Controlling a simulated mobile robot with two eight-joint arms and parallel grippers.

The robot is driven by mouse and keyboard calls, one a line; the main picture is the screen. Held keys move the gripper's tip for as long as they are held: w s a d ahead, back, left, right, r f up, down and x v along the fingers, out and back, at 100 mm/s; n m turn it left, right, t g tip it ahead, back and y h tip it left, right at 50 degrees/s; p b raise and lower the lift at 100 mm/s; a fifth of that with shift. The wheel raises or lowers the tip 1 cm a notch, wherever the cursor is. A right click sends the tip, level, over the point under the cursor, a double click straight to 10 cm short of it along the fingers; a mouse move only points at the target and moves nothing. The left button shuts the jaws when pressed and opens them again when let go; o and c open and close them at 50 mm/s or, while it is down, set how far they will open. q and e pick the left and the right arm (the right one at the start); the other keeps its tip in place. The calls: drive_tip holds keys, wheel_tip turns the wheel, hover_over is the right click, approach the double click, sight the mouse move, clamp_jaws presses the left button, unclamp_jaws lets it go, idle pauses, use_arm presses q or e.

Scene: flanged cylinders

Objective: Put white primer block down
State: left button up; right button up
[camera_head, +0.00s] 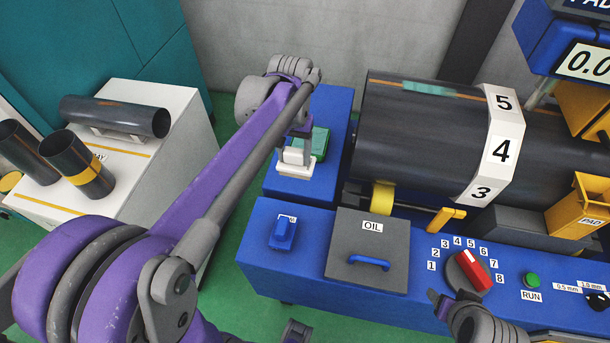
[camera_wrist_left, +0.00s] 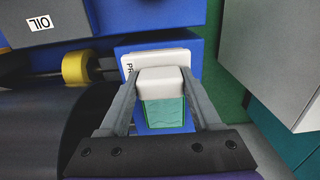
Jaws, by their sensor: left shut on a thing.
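My left gripper (camera_head: 295,148) is shut on the white primer block (camera_wrist_left: 160,84), which has a green part (camera_wrist_left: 163,112). In the left wrist view the block sits between the two fingers. It is over or beside a white plate (camera_wrist_left: 130,62) with a partly hidden label, on a blue stand. In the head view the plate (camera_head: 308,169) shows just under the fingers, and the green part (camera_head: 319,142) is behind them. I cannot tell whether the block touches the plate. Part of my right gripper (camera_head: 455,305) shows at the bottom right; its jaws are unclear.
A big dark cylinder (camera_head: 415,130) with a numbered white band stands right of the plate. In front are a grey OIL lid (camera_head: 350,258), a red dial (camera_head: 470,268) and a green RUN button (camera_head: 532,280). A white cabinet (camera_head: 178,105) with dark tubes is at left.

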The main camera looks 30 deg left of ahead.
sight(293, 163)
use_arm(q)
drive_tip(key=f, duration=0.5)
drive_tip(key=shift+s+f, duration=0.1)
drive_tip(key=shift+s, duration=0.15)
drive_tip(key=shift+w+f+b, duration=0.1)
drive_tip(key=shift+f+b, duration=0.2)
drive_tip(key=shift+f, duration=1.95)
drive_tip(key=shift+f, duration=0.2)
drive_tip(key=o, duration=1.2)
drive_tip(key=shift+r, duration=0.1)
drive_tip(key=shift+r, duration=0.25)
wheel_tip(293, 163, up, 12)
drive_tip(key=shift+f+p, duration=0.1)
drive_tip(key=shift+p, duration=0.25)
